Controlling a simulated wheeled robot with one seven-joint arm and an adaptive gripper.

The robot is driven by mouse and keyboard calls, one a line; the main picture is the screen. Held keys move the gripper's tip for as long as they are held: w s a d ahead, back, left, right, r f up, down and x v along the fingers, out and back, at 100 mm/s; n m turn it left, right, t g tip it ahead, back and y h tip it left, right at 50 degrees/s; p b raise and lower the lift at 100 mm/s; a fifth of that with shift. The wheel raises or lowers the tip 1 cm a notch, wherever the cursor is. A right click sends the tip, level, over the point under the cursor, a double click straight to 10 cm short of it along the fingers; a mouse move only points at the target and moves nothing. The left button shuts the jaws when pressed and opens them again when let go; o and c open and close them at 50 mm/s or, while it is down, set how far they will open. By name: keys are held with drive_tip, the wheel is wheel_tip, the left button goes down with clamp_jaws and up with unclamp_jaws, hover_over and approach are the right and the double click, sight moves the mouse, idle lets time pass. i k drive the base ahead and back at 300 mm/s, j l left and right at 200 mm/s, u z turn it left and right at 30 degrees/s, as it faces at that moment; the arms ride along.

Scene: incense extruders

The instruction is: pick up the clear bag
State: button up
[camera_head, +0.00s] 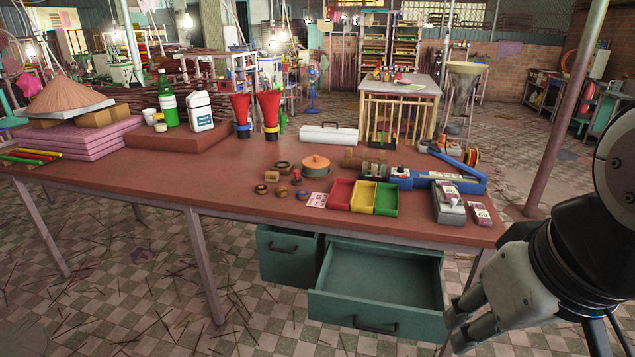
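I cannot make out a plainly clear bag. Two small packs with "60" labels lie at the table's right end: one pack (447,188) on a grey device (449,207), the other pack (480,214) beside it near the table edge. I cannot tell whether either is a clear bag. My gripper (457,328) is at the lower right, in front of the table and lower in the picture than the packs. Its two fingers look apart, with nothing seen between them.
The brown table (240,180) holds red, yellow and green trays (386,200), an orange-lidded pot (315,165), a blue tool (400,178) and bottles (168,103). An open green drawer (375,305) juts out below. A pole (560,120) stands at right.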

sight(447, 190)
drive_tip(key=i+l, duration=0.2)
drive_tip(key=l, duration=0.15)
drive_tip(key=i+l+u, duration=0.15)
drive_tip(key=l, duration=0.2)
drive_tip(key=i+l, duration=0.2)
drive_tip(key=l, duration=0.15)
drive_tip(key=i+l+u, duration=0.1)
drive_tip(key=l, duration=0.3)
drive_tip(key=i+l+u, duration=0.1)
drive_tip(key=i+l, duration=0.3)
drive_tip(key=l, duration=0.35)
drive_tip(key=i+l+u, duration=0.1)
drive_tip(key=l, duration=0.3)
drive_tip(key=i+l+u, duration=0.1)
drive_tip(key=l, duration=0.3)
drive_tip(key=i, duration=0.1)
